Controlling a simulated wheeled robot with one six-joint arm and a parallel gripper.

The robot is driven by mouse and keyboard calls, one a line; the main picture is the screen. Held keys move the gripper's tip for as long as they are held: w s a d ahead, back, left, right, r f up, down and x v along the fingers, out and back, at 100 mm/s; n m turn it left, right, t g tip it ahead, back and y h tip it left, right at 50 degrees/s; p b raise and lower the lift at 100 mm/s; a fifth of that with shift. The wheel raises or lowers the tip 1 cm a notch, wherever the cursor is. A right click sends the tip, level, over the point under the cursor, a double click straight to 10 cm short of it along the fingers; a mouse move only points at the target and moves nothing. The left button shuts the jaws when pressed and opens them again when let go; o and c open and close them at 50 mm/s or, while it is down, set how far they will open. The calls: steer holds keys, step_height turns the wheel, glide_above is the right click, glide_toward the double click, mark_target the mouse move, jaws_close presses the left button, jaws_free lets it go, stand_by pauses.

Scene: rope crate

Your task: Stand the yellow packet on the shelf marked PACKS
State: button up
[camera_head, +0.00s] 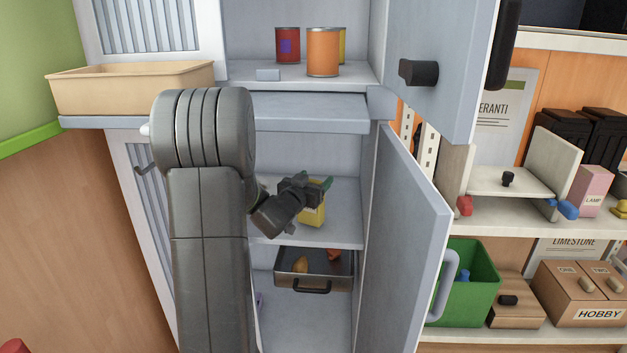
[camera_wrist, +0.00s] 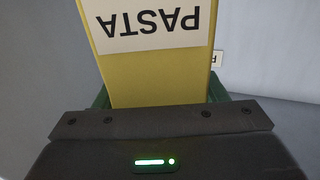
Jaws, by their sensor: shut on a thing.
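The yellow packet (camera_head: 313,213) is inside the open cabinet, at the middle shelf (camera_head: 345,229). My gripper (camera_head: 318,191) is shut on the packet near its top. In the wrist view the yellow packet (camera_wrist: 160,75) fills the middle, with a white label reading PASTA upside down; green finger edges show on both sides of it. The packet looks upright; whether its base touches the shelf I cannot tell. A small white label is partly seen behind the packet in the wrist view, with only part of a letter showing. No PACKS marking is readable.
A drawer-like dark tray (camera_head: 316,268) with small items is below the shelf. Red (camera_head: 288,45) and orange (camera_head: 323,52) cans stand on the upper shelf. The open lower door (camera_head: 412,215) stands to the right. A beige bin (camera_head: 132,88) is at upper left.

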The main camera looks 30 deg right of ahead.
steer(key=shift+f+b, duration=0.35)
steer(key=shift+f, duration=0.1)
stand_by(0.6)
steer(key=o, duration=1.6)
steer(key=shift+a, duration=0.1)
steer(key=p+v, duration=0.2)
steer(key=v, duration=1.1)
steer(key=shift+s+a, duration=0.25)
